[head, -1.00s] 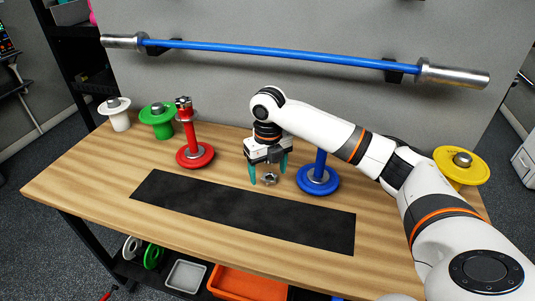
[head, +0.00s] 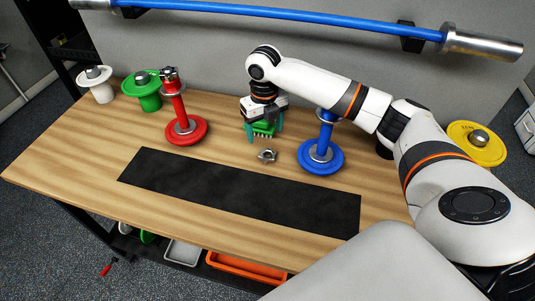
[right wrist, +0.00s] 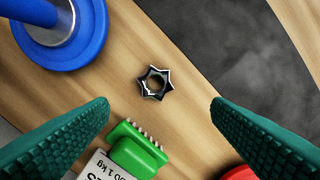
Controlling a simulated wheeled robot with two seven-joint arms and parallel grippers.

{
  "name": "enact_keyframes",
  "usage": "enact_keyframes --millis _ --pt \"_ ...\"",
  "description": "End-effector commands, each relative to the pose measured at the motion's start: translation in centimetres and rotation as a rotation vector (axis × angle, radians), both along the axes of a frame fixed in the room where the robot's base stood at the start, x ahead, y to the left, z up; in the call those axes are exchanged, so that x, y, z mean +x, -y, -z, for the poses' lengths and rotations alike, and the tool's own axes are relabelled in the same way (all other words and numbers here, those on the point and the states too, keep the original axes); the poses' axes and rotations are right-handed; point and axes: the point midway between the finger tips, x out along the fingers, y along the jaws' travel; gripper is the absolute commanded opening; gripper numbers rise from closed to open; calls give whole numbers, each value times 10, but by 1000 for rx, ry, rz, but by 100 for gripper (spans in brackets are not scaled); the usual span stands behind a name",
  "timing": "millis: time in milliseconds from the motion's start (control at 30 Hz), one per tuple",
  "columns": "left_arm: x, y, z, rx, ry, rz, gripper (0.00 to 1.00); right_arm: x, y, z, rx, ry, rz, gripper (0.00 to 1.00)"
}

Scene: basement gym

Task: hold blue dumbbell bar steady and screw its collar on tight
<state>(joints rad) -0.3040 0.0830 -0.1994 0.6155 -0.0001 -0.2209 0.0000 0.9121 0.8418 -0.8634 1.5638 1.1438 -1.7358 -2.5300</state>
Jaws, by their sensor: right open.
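The blue dumbbell bar (head: 325,128) stands upright on its blue plate (head: 321,160) right of centre; my right arm hides its top. Its lower part shows at upper left in the right wrist view (right wrist: 58,28). A silver star-shaped collar (head: 267,155) lies flat on the bench, left of the blue plate and apart from it. It also shows in the right wrist view (right wrist: 155,83), ahead of the fingertips. My right gripper (head: 264,133) is open, fingers down, behind the collar. Its teal fingers are wide apart and not touching it. My left gripper is not in view.
A green toothed object (right wrist: 138,150) with a white label is close to the right gripper. A red dumbbell (head: 180,108) with a star collar on top stands left. Green (head: 145,92), white (head: 97,84) and yellow (head: 478,144) pieces stand farther out. The black mat (head: 240,190) is clear.

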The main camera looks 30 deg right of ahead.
Motion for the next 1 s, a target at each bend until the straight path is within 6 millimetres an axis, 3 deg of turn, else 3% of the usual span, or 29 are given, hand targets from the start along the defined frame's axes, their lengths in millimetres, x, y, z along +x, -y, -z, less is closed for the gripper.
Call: enact_keyframes --millis 233,667,1000 --pt "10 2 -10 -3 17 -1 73 0 0 35 0 -1 0 73" --pt "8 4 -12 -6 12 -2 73 -1 1 43 0 -1 0 73" --pt "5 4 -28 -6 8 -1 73 -5 6 87 0 -1 0 73"
